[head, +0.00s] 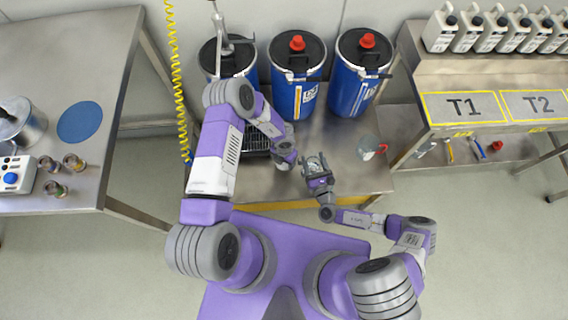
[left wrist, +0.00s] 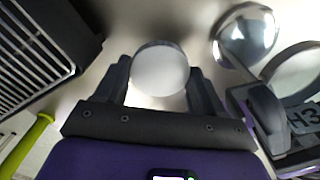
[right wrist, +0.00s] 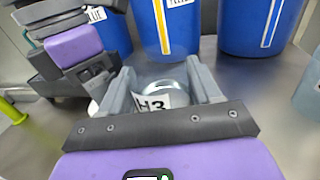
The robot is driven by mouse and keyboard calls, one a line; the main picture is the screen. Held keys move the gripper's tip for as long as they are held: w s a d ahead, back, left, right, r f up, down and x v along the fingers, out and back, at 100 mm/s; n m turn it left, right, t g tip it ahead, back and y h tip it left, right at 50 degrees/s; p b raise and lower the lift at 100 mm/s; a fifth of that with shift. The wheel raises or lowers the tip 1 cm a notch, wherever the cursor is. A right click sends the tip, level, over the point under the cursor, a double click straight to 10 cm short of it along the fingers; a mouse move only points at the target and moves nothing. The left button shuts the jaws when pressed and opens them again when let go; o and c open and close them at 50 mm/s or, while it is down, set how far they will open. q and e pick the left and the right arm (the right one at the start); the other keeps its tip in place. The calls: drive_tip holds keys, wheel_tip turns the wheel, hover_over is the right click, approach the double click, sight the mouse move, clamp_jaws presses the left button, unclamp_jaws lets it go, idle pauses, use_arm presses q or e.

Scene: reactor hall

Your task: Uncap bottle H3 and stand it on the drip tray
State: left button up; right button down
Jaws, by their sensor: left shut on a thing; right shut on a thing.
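Bottle H3 (right wrist: 155,100) is clear with a white H3 label and is held between the fingers of my right gripper (right wrist: 157,92). It also shows at the right of the left wrist view (left wrist: 300,75), with a round, open-looking top. My left gripper (left wrist: 160,80) is shut on a round silvery piece, which looks like the cap (left wrist: 160,68), apart from the bottle. In the head view my right gripper (head: 317,172) holds the bottle over the bench front, right of my left gripper (head: 286,158). The black slatted drip tray (head: 256,143) is partly hidden by my left arm.
Three blue drums (head: 297,75) stand along the back of the bench. A clear vessel with a red part (head: 370,147) is at the bench's right. A rack table marked T1 (head: 464,106) is further right. A yellow coiled hose (head: 178,80) hangs left.

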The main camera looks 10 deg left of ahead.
sight(284, 164)
use_arm(q)
drive_tip(key=shift+f, duration=2)
drive_tip(key=shift+f, duration=0.1)
drive_tip(key=o, duration=0.9)
